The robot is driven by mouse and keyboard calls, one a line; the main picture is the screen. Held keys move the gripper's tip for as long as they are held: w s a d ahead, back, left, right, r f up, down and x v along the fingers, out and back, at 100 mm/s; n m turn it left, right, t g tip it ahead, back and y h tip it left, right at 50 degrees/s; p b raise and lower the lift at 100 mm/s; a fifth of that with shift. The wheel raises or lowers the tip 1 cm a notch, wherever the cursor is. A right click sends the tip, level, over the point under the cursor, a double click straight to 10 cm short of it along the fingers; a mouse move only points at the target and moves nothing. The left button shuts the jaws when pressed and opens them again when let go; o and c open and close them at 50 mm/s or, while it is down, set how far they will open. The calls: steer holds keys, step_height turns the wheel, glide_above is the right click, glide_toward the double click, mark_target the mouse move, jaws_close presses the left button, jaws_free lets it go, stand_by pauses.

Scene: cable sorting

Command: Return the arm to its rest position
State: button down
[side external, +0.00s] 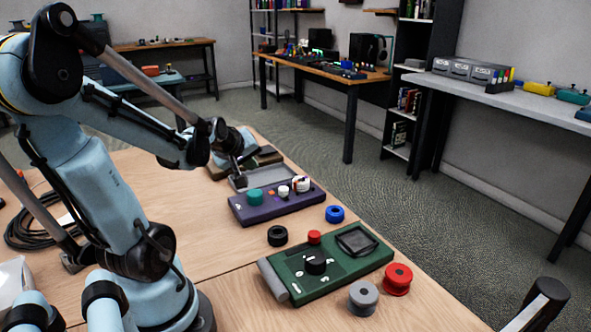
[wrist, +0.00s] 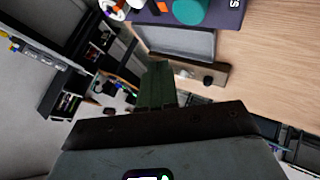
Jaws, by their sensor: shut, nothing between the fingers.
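My gripper (side external: 239,181) is shut and empty. It hangs above the far left side of the purple case (side external: 262,217) in the side view. In the wrist view its closed fingers (wrist: 157,68) point toward the table, with nothing between them. My arm reaches out from the left over the wooden table (side external: 215,250). The purple case holds a teal spool (side external: 255,196) and small white pieces (side external: 283,190). Its grey tray section (wrist: 180,43) shows beside the fingers in the wrist view. I cannot tell the exact gap between fingertips and tray.
A green case (side external: 335,279) lies nearer, with black (side external: 277,236), blue (side external: 335,214), grey (side external: 362,298) and red (side external: 397,279) rolls around it. A brown wooden piece (wrist: 217,74) lies behind the tray. A coiled black cable (side external: 32,228) lies at left. Bare table lies between.

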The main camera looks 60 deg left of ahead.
steer(key=w+d+r+m+h, duration=0.1)
steer(key=d+m+h, duration=0.5)
steer(key=d+m, duration=1.1)
steer(key=w+d, duration=0.1)
steer(key=d, duration=0.8)
steer(key=shift+w+d+r, duration=0.15)
steer(key=shift+d+r, duration=0.1)
steer(key=shift+d, duration=0.05)
